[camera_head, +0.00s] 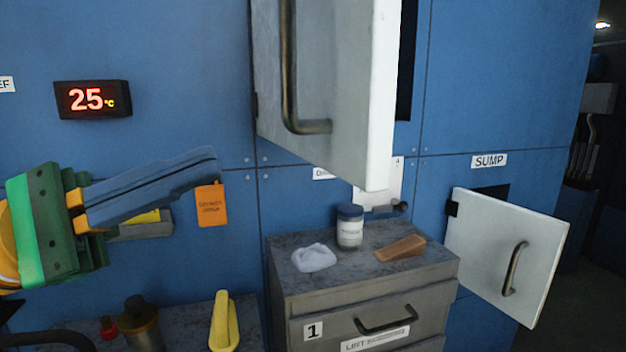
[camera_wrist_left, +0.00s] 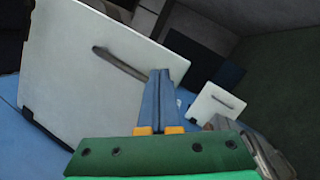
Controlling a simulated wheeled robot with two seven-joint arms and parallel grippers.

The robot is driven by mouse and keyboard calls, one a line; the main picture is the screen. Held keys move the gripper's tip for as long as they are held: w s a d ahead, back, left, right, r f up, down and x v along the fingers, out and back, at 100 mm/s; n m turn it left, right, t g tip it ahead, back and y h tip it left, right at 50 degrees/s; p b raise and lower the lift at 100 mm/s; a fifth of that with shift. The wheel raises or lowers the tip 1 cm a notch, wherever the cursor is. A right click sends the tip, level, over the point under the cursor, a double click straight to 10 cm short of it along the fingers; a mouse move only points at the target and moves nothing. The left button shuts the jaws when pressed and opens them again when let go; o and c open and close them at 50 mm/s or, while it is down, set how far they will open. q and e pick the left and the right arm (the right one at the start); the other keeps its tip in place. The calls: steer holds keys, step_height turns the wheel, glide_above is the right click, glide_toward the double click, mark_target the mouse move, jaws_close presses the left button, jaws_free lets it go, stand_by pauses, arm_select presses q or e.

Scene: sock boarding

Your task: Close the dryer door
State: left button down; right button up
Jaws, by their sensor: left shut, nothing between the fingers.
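The dryer door (camera_head: 355,80) is a pale panel with a long bent metal handle (camera_head: 290,75). It stands swung open from the blue wall in the upper middle of the head view, and its top is cut off. The door also fills the left of the left wrist view (camera_wrist_left: 70,60). My left gripper (camera_head: 215,162) has blue fingers, which are shut and empty. It is left of the door and apart from it in the head view. In the left wrist view the fingertips (camera_wrist_left: 160,72) overlap the door's lower right edge. My right gripper is not in view.
A smaller sump door (camera_head: 500,265) hangs open at right. Below the dryer door, a grey drawer cabinet (camera_head: 300,280) carries a jar (camera_head: 350,228), a white cloth lump (camera_head: 313,257) and a brown wedge (camera_head: 400,248). An orange tag (camera_head: 212,206) hangs near my left fingertips.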

arm_select(q)
steer(key=s+a+m+t+y, duration=0.1)
steer(key=a+m+t+y, duration=0.1)
steer(key=m+y, duration=0.15)
steer(key=y+p, duration=0.1)
steer(key=p, duration=0.5)
glide_toward(344, 170)
steer(key=shift+t, duration=0.3)
steer(key=x, duration=0.6)
steer(key=shift+d, duration=0.5)
